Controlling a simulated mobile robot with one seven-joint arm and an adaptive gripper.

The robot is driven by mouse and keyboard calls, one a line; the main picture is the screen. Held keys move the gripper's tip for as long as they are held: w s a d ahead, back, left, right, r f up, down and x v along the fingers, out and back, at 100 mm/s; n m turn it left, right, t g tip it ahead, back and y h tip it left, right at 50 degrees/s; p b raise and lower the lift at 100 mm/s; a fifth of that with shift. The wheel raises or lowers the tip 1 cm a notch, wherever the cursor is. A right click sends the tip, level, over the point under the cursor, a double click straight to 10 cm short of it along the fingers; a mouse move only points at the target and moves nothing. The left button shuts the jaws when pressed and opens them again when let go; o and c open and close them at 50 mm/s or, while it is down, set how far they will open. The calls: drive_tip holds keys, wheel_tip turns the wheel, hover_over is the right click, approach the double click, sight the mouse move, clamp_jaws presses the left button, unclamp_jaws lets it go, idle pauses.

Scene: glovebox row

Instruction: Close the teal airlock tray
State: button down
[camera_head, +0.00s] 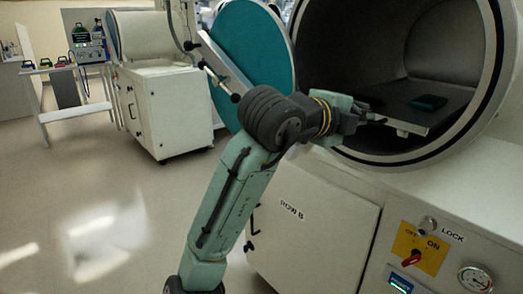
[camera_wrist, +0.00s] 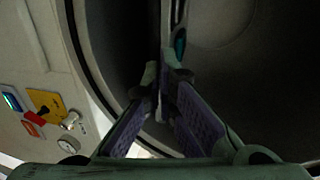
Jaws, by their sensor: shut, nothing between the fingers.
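The airlock tray (camera_head: 440,117) is a flat dark shelf in the round chamber with the teal door. Its front end is near the chamber mouth, and a small dark teal item (camera_head: 428,102) lies on it. A small light tab shows below its front edge. My gripper (camera_head: 382,121) is at the tray's front left, at the chamber opening, shut and empty. In the wrist view the fingertips (camera_wrist: 163,78) meet close to the tray, seen nearly edge-on (camera_wrist: 168,28). Whether they touch it I cannot tell.
The round teal door (camera_head: 252,52) stands open left of the mouth, behind my arm. The chamber rim (camera_head: 493,70) curves around the opening. Below right is a panel with a yellow switch plate (camera_head: 420,246) and gauge (camera_head: 475,279). Floor at left is clear.

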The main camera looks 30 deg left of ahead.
drive_tip(key=shift+r+x, duration=0.25)
drive_tip(key=shift+x, duration=1.1)
drive_tip(key=shift+r, duration=0.1)
